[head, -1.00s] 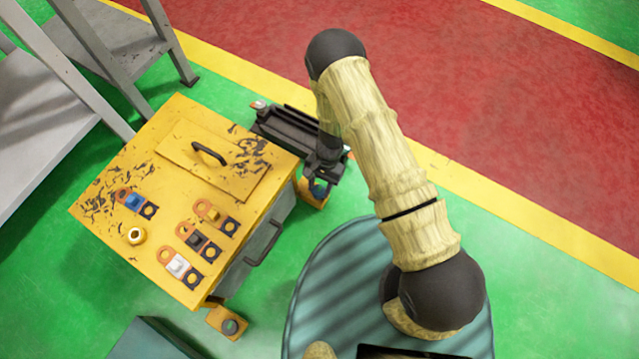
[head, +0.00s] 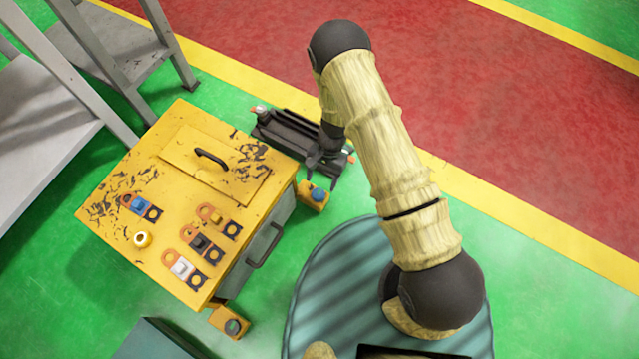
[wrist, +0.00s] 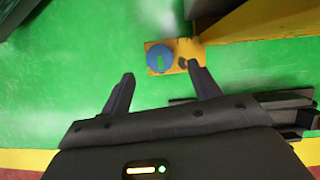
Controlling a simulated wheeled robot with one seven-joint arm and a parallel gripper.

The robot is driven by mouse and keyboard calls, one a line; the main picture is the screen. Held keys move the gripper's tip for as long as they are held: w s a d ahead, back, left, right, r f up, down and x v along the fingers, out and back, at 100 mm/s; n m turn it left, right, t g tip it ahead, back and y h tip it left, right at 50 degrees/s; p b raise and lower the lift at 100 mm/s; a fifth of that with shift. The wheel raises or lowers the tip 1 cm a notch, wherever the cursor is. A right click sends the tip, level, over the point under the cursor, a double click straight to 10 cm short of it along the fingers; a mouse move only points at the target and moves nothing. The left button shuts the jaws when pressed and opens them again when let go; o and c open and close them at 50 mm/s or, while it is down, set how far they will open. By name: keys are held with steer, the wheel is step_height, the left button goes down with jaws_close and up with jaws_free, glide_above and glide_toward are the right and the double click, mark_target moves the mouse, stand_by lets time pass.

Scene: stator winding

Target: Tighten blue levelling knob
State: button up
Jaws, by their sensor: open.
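The blue levelling knob (head: 318,195) sits on a yellow foot bracket (head: 309,201) at the floor, by the right corner of the yellow cabinet (head: 150,175). I see no contact with the knob.
A second foot with a greenish knob (head: 232,327) is at the cabinet's near corner. The cabinet top carries coloured switches (head: 182,268) and a black handle (head: 211,158); a door handle (head: 266,246) juts from its side. A grey metal frame (head: 105,50) stands left.

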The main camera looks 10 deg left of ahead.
steer(key=p+v, duration=0.5)
steer(key=v, duration=0.7)
steer(key=shift+r, duration=0.15)
steer(key=d+r+t+p, duration=0.1)
steer(key=d+r, duration=0.2)
steer(key=r, duration=0.4)
steer(key=d+r+n+t+p, duration=0.15)
steer(key=d+r, duration=0.25)
steer(key=r, duration=0.4)
steer(key=d+r+t+p, duration=0.1)
steer(key=d+r, duration=0.2)
steer(key=r, duration=0.4)
steer(key=s+d+r+n+t+p, duration=0.1)
steer(key=s+d+r, duration=0.2)
steer(key=r, duration=0.3)
steer(key=s+d+r+t+h+p, duration=0.1)
steer(key=s+d+r+p, duration=0.1)
steer(key=s+d+r, duration=0.3)
steer(key=s+d+r+n+t+p, duration=0.1)
steer(key=d+r+t, duration=0.1)
steer(key=r, duration=0.4)
step_height(320, 180, up, 38)
steer(key=p, duration=3.8)
steer(key=shift+w, duration=0.25)
steer(key=shift+a+g, duration=0.1)
steer(key=shift+g, duration=0.15)
